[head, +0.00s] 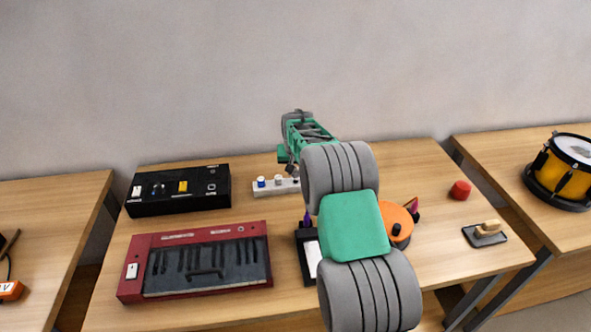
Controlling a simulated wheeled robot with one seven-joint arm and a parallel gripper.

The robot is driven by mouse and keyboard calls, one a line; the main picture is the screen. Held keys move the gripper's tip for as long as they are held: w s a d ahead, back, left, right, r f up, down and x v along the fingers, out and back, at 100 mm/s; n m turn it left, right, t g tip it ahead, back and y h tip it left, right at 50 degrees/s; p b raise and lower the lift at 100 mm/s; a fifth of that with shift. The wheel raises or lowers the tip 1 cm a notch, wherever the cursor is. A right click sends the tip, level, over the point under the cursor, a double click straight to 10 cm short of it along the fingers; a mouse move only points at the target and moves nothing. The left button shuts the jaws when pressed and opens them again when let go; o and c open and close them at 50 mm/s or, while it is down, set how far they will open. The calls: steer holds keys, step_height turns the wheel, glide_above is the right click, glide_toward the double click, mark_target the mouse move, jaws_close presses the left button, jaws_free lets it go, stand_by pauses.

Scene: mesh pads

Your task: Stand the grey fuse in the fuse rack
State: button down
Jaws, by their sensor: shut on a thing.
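A white rack (266,190), which looks like the fuse rack, lies near the back middle of the centre table. A blue-topped piece (261,181) and a pale piece (278,180) stand in it. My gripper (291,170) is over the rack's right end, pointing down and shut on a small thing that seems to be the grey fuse. The held thing is mostly hidden and too small to make out clearly. I cannot tell whether it touches the rack. My arm hides the rack's right end.
A black box (146,208) with coloured parts and a red keyboard-like case (200,232) lie left. A black tray (306,262), an orange round thing (397,222), a red cylinder (460,190) and a dark pad (484,237) lie right. A drum (566,180) stands on the right table.

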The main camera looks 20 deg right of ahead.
steer(key=shift+f+b, duration=0.95)
steer(key=shift+f, duration=0.4)
steer(key=c, duration=1.1)
jaws_free()
steer(key=b+v, duration=0.1)
steer(key=v, duration=0.7)
steer(key=s+a+r+n, duration=0.1)
steer(key=s+a+r, duration=0.4)
steer(key=s, duration=0.3)
steer(key=s+a+n, duration=0.1)
steer(key=s+a, duration=0.2)
steer(key=s, duration=0.5)
steer(key=s+a+f+n+y, duration=0.1)
steer(key=s+a, duration=0.1)
steer(key=s, duration=0.7)
steer(key=s+a+f+n+g, duration=0.1)
steer(key=s+a, duration=0.2)
steer(key=s, duration=0.6)
steer(key=shift+a+y, duration=0.3)
